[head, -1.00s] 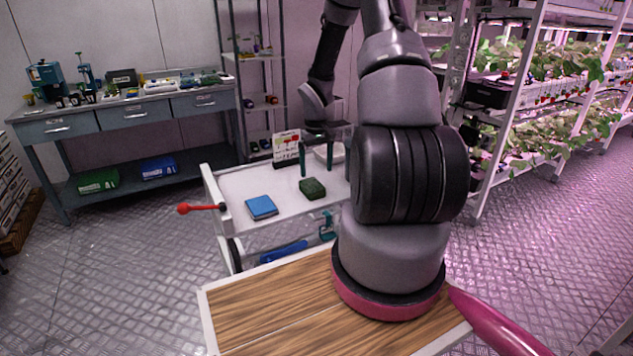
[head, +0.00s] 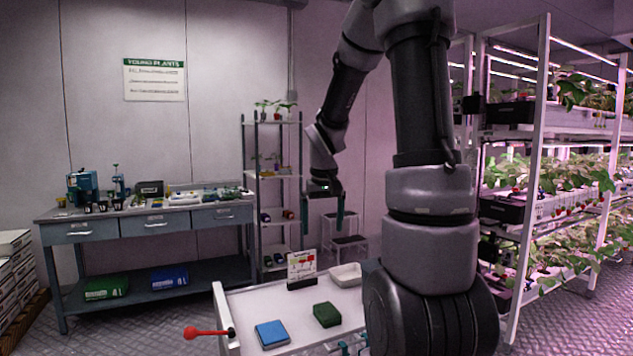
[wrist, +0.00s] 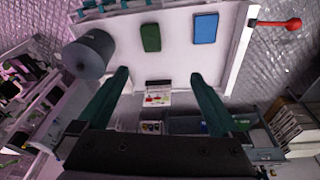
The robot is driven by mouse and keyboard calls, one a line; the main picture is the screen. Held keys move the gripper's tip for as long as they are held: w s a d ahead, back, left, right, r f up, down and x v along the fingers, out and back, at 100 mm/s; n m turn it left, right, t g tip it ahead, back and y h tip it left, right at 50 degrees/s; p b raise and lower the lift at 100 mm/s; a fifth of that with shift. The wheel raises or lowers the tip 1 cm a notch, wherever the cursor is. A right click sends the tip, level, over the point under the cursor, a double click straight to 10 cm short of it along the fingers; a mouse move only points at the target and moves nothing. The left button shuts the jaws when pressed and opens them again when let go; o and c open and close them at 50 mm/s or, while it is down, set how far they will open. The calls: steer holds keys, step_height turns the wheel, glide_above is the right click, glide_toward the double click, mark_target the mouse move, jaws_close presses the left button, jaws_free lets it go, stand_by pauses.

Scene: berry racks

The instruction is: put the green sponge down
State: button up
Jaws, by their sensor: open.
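The green sponge (head: 327,314) lies flat on the white top of the cart (head: 288,305), to the right of a blue sponge or pad (head: 271,333). In the wrist view the green sponge (wrist: 151,38) and the blue pad (wrist: 205,29) lie apart on the same white surface. My gripper (head: 322,230) is raised above the far side of the cart, clear of the green sponge. Its two green fingers are spread wide with nothing between them, as the wrist view (wrist: 160,92) also shows.
A small sign card (head: 301,268) and a white bowl (head: 346,274) stand at the cart's far end. A red-knobbed handle (head: 207,332) sticks out left. A workbench (head: 150,215) stands at the back left, a narrow shelf (head: 273,178) behind, and plant racks (head: 530,190) at right.

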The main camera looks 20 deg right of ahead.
steer(key=s+a+r+m+t+y, duration=0.1)
steer(key=s+a+r+t, duration=0.1)
steer(key=s+a+r, duration=0.3)
steer(key=s+a+r+m+t+y, duration=0.1)
steer(key=s+a+r, duration=0.3)
steer(key=s+r, duration=0.5)
steer(key=s+t, duration=0.1)
steer(key=s, duration=0.3)
steer(key=shift+s+a+r+t+y, duration=0.15)
steer(key=shift+a+r+t+y, duration=0.25)
